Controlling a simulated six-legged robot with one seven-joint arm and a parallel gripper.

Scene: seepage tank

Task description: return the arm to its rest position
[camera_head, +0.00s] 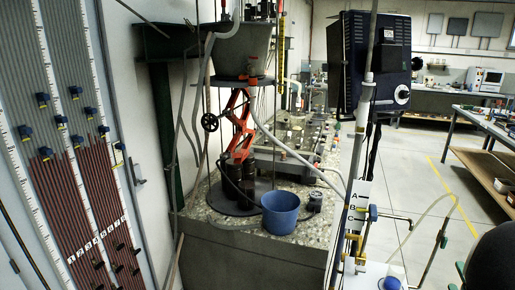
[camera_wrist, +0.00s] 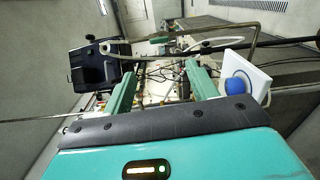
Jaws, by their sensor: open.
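My gripper (camera_wrist: 160,70) shows in the wrist view. Its two green fingers stand wide apart with nothing held between them. Behind the fingers, partly hidden by them, is a cluttered bench with thin tubes and cables. A blue round knob (camera_wrist: 236,91) on a white panel (camera_wrist: 262,76) lies just right of the right finger in the picture; I cannot tell how far off it is. In the head view a dark rounded shape at the lower right corner may be part of my arm; the gripper itself does not show there.
A dark blue box (camera_head: 378,62) is on a pole; it also shows in the wrist view (camera_wrist: 97,68). A blue bucket (camera_head: 281,214) stands on the stone bench (camera_head: 225,212). A tube board (camera_head: 65,150) stands at left. Floor (camera_head: 440,215) is open at right, before a bench.

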